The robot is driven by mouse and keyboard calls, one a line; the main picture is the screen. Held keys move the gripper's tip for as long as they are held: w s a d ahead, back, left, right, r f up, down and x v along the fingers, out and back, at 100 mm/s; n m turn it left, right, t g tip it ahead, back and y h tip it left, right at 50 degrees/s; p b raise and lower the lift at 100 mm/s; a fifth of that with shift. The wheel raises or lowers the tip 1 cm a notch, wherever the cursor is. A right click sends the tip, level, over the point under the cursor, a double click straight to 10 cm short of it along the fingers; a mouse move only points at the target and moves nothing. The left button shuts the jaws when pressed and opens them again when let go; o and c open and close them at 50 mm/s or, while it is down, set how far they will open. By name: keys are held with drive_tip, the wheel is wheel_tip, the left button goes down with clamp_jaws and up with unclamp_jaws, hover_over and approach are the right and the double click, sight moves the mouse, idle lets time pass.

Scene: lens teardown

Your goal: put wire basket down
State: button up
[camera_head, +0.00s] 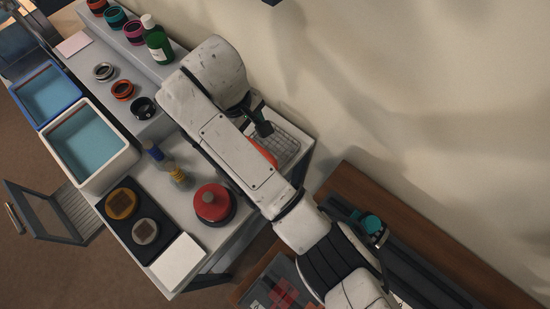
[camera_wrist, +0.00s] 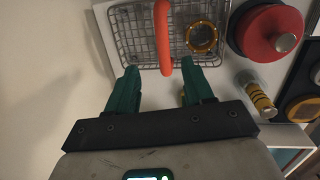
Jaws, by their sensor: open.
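The wire basket (camera_wrist: 135,45) lies at the top of the wrist view, a grey mesh tray with an orange-red handle (camera_wrist: 162,35). A gold ring (camera_wrist: 201,38) is inside it. In the head view the basket (camera_head: 287,146) is at the far end of the counter, partly hidden by my arm, and appears to rest on the counter. My gripper (camera_wrist: 160,68) is open, its green fingers apart, with the near end of the handle between the fingertips. No finger visibly touches the handle. In the head view my gripper (camera_head: 263,128) is beside the basket, mostly hidden.
A red round-knobbed object (camera_head: 212,204) and small yellow-banded pieces (camera_head: 177,175) stand near the basket. A dark tray (camera_head: 132,222) with two discs, a white tub (camera_head: 92,143) and a blue tub (camera_head: 46,94) lie further left. A wall rises behind the counter.

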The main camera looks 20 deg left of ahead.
drive_tip(key=f+b, duration=0.1)
drive_tip(key=f, duration=0.1)
drive_tip(key=f+b, duration=0.1)
drive_tip(key=shift+w+d+b, duration=0.15)
drive_tip(key=shift+d+b, duration=0.1)
drive_tip(key=shift+b, duration=0.1)
drive_tip(key=shift+w+d+f, duration=0.15)
drive_tip(key=shift+f, duration=0.75)
drive_tip(key=shift+w+d+f+p, duration=0.1)
drive_tip(key=shift+f+p, duration=0.3)
drive_tip(key=shift+f, duration=1.05)
drive_tip(key=shift+d+f+p, duration=0.1)
drive_tip(key=shift+f+p, duration=0.3)
drive_tip(key=shift+f, duration=1)
clamp_jaws()
